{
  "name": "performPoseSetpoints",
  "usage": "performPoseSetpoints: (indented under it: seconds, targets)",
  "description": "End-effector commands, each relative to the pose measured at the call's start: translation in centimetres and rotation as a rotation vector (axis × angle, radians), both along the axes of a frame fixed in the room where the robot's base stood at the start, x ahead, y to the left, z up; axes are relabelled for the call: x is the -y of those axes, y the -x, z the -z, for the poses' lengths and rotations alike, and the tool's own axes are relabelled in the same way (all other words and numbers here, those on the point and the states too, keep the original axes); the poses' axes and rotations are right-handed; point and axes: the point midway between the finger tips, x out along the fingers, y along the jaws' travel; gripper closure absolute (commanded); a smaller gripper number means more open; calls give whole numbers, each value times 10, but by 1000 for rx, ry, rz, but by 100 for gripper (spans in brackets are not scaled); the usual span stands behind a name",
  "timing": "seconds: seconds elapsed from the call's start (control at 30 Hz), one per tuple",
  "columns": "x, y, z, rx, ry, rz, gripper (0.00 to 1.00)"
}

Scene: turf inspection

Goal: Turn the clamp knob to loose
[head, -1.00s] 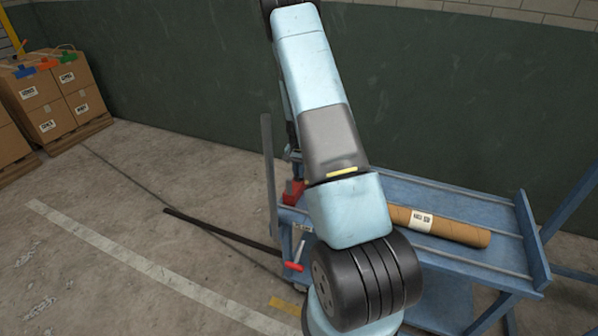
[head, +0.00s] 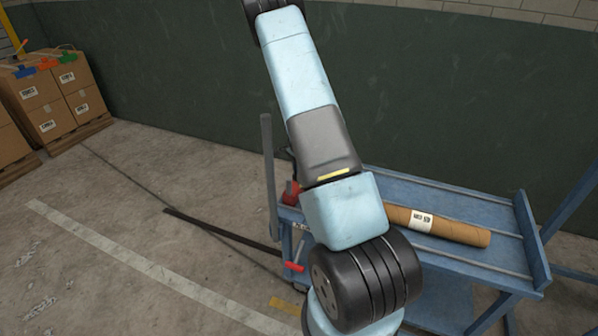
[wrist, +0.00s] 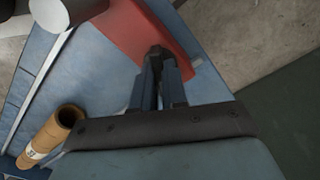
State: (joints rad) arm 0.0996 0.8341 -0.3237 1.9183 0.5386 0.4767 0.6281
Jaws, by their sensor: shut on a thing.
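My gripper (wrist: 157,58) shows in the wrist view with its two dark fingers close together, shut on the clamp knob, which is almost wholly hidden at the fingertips. The red clamp body (wrist: 165,38) lies just beyond and around the tips, over the blue bench top. In the head view the red clamp (head: 290,193) shows at the left end of the blue bench, partly behind my arm. My gripper is out of sight in the head view.
A cardboard tube (head: 437,226) lies on the blue bench (head: 490,262). A grey post (head: 268,175) stands at its left end, with a red handle (head: 294,267) below. Stacked cartons (head: 55,95) stand far left. The floor at left is mostly clear.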

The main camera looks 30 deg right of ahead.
Motion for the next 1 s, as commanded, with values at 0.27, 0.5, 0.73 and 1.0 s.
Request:
performPoseSetpoints:
  seconds: [0.27, 0.5, 0.73, 1.0]
  targets:
    - [0, -4, -2, 9, 2, 10, 100]
    - [0, -4, -2, 9, 2, 9, 82]
    - [0, -2, -1, 5, 1, 9, 62]
    - [0, -1, -3, 3, 1, 9, 62]
